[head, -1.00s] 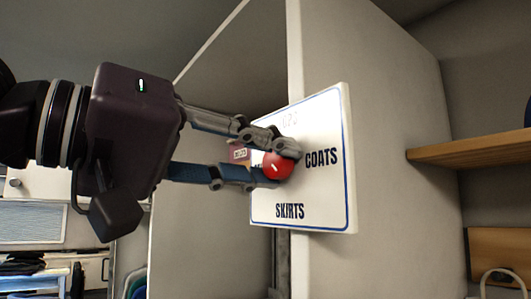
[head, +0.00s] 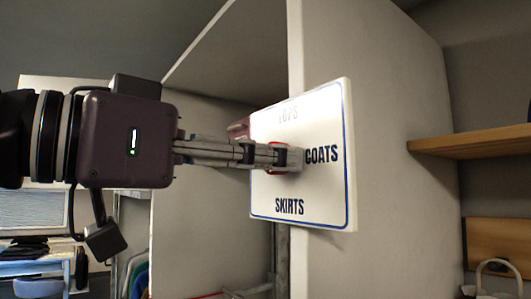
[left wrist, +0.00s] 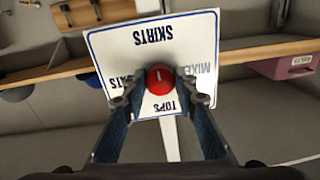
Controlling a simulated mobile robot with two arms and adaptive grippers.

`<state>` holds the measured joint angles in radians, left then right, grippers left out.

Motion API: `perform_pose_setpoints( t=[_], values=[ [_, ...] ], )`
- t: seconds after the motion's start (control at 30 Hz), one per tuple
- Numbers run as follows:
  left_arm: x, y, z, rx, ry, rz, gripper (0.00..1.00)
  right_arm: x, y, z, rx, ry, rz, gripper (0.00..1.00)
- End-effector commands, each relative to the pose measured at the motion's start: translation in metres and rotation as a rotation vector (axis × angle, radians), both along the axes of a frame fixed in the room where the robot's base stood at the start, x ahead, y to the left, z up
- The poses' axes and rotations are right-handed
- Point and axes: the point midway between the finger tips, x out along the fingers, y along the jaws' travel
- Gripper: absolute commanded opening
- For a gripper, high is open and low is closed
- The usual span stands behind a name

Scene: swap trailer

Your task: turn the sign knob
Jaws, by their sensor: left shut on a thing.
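A white sign with a blue border (head: 325,205) is fixed to the edge of a pale cabinet panel. It reads COATS at right, SKIRTS at the bottom and a faint TOPS at the top. In the left wrist view the sign (left wrist: 110,55) is upside down, with MIXED opposite COATS. The red knob (left wrist: 160,80) sits at its centre, with a short white mark on the side toward SKIRTS. My left gripper (head: 285,158) is shut on the knob. Its fingers (left wrist: 165,93) hold it from both sides and hide most of it in the head view. My right gripper is not in view.
The pale cabinet side (head: 375,130) stands behind the sign. A wooden shelf (head: 470,145) is at right. A pink bin (left wrist: 290,66) labelled MIXED shows in the left wrist view. Hanging clothes (head: 137,278) are at lower left.

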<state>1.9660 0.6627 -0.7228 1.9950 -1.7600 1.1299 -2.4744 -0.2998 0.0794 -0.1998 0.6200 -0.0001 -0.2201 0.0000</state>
Motion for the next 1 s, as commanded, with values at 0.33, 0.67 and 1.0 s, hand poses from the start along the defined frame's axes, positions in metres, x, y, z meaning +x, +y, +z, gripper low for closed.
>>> perform_pose_setpoints(
  t=[0.33, 0.67, 1.0],
  values=[
    [0.0005, -0.0013, -0.0049, 0.041, -0.036, -0.001, 0.02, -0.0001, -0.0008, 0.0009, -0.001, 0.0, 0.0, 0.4],
    [0.0006, -0.0013, -0.0052, 0.041, -0.036, -0.001, 0.28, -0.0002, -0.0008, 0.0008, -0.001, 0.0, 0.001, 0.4],
    [0.0003, -0.0005, -0.002, 0.036, -0.041, -0.001, 0.44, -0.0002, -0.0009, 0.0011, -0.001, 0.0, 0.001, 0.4]
  ],
)
